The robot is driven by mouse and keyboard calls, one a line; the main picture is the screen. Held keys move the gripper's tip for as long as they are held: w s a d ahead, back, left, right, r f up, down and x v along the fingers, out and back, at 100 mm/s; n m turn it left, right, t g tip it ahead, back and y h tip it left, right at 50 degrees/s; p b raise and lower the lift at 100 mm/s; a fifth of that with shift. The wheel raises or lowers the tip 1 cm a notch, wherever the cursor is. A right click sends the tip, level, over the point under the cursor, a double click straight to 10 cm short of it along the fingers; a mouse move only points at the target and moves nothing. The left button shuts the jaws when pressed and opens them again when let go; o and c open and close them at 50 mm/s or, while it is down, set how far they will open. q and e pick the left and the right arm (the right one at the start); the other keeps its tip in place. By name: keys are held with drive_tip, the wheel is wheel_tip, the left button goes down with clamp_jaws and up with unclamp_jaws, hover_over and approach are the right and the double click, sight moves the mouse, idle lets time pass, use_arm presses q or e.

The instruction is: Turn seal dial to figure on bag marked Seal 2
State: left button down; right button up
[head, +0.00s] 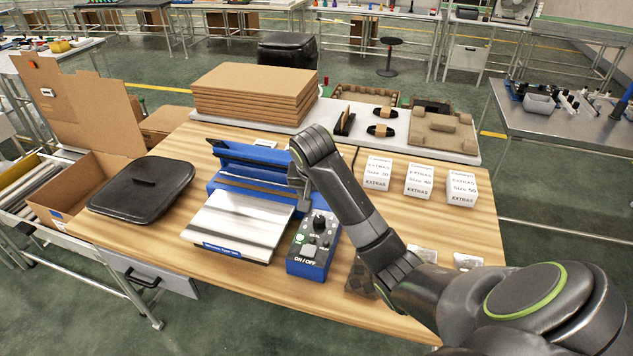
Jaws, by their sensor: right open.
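The blue control box (313,252) of the sealer stands on the wooden table, with black dials (319,222) on its upper face and an ON/OFF label at its front. The dial figures are too small to read. My right gripper (303,204) is open and points down at the box's far left corner, close to the dials; I cannot tell whether it touches. Small bags (421,253) and (467,261) lie right of my right arm, and a dark one (359,278) is partly hidden by it. I cannot read a Seal mark on any. My left gripper is out of view.
The blue sealer (240,222) with its silver plate is left of the box. A black lid (143,186) lies further left, beside an open carton (75,185). White EXTRAS boxes (419,180) stand at right. Cardboard sheets (255,90) are stacked behind.

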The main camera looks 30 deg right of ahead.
drive_tip(key=shift+s+a+r+p, duration=0.15)
drive_tip(key=shift+r+p, duration=0.25)
drive_tip(key=shift+r, duration=0.15)
drive_tip(key=shift+f, duration=0.1)
